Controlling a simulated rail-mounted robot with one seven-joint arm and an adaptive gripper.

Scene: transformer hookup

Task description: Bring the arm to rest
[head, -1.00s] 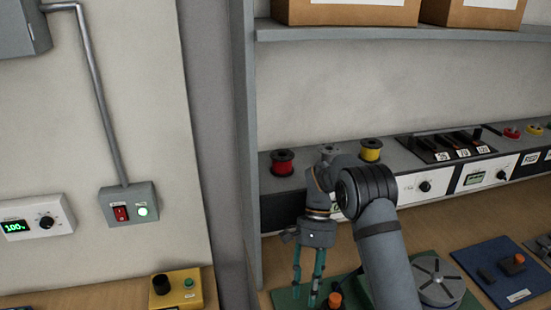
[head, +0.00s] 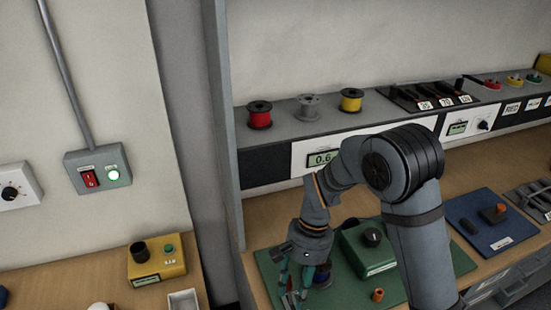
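My arm reaches in from the lower right of the head view, bent at the elbow, with its end pointing down. My gripper (head: 293,290) is low over the left part of a green board (head: 264,262). Its two teal fingers stand apart, so it looks open. Small red and grey parts show near the fingertips; I cannot tell whether they touch the fingers. A dark blue round part (head: 322,275) sits just right of the fingers, partly hidden by the gripper.
A blue board (head: 490,222) lies to the right. Red (head: 259,115), grey (head: 308,107) and yellow (head: 351,100) spools stand on the ledge behind. A yellow box (head: 156,262) is left.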

